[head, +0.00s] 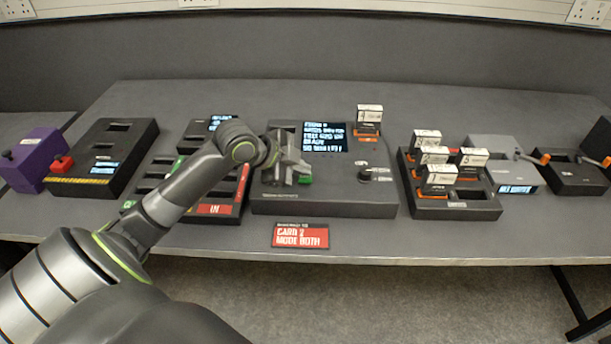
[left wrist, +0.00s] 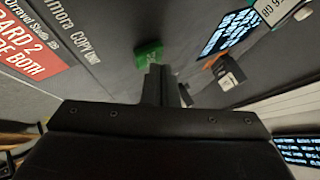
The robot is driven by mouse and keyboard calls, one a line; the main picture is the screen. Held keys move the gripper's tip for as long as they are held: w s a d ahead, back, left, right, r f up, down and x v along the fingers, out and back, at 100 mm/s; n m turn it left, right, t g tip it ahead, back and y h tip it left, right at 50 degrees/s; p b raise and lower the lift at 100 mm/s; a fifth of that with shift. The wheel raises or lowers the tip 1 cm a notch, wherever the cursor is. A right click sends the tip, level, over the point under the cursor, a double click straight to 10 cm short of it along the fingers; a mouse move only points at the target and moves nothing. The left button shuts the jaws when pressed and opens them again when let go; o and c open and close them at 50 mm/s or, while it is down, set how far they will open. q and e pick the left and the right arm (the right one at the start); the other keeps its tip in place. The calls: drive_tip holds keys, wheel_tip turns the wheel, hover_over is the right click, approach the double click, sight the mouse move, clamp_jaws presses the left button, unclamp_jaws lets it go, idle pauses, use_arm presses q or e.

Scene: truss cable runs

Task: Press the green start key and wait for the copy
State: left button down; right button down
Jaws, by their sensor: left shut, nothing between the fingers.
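The copy unit (head: 335,195) is a dark box in the middle of the table. Its lit screen (head: 325,137) shows several lines of text too blurred to read. The green start key (head: 305,180) is near its front left; it also shows in the left wrist view (left wrist: 148,54). My left gripper (head: 298,176) is shut and empty, its fingertips (left wrist: 163,72) right by the green key. I cannot tell whether they touch it. A white card (head: 369,114) stands in the unit's orange-edged slot. My right gripper is out of view.
A red-and-black sign (head: 301,236) reading "CARD 2 MODE BOTH" is at the table's front edge. A black knob (head: 366,174) is on the unit's right. A card rack (head: 455,208) with several white cards stands right; dark boxes and a purple box (head: 32,157) stand left.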

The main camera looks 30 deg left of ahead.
sight(300, 178)
use_arm(q)
drive_tip(key=shift+f, duration=0.45)
drive_tip(key=shift+r, duration=0.1)
idle(0.4)
drive_tip(key=shift+r+p, duration=0.8)
drive_tip(key=shift+r, duration=0.1)
wheel_tip(300, 178, up, 5)
drive_tip(key=p, duration=0.5)
drive_tip(key=shift+f, duration=0.1)
idle(0.5)
